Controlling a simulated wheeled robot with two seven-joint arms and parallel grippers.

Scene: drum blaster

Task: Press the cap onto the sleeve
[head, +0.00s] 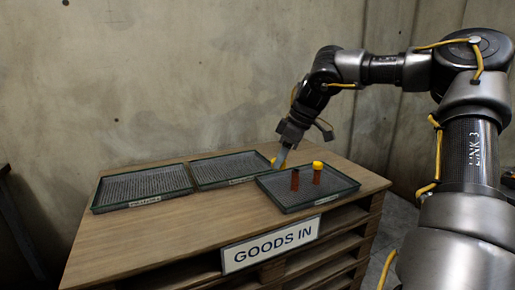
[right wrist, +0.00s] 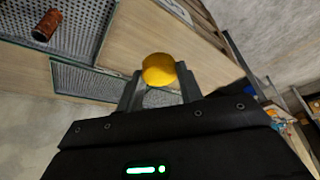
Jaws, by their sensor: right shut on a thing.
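My right gripper (head: 279,162) is shut on a yellow cap (right wrist: 159,69), which sits between its fingertips in the right wrist view. A brown-red sleeve (head: 294,181) without a cap stands upright in that tray, apart from the gripper. To its right stands an orange-brown sleeve (head: 317,178) with a yellow cap (head: 318,165) on top. One brown sleeve (right wrist: 46,25) shows in the right wrist view. My left gripper is out of view.
The wooden pallet stack (head: 200,225) carries two more mesh trays, the left tray (head: 96,208) and the middle tray (head: 201,188), both looking empty. A "GOODS IN" sign (head: 271,246) is on the front. A concrete wall (head: 160,90) stands behind.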

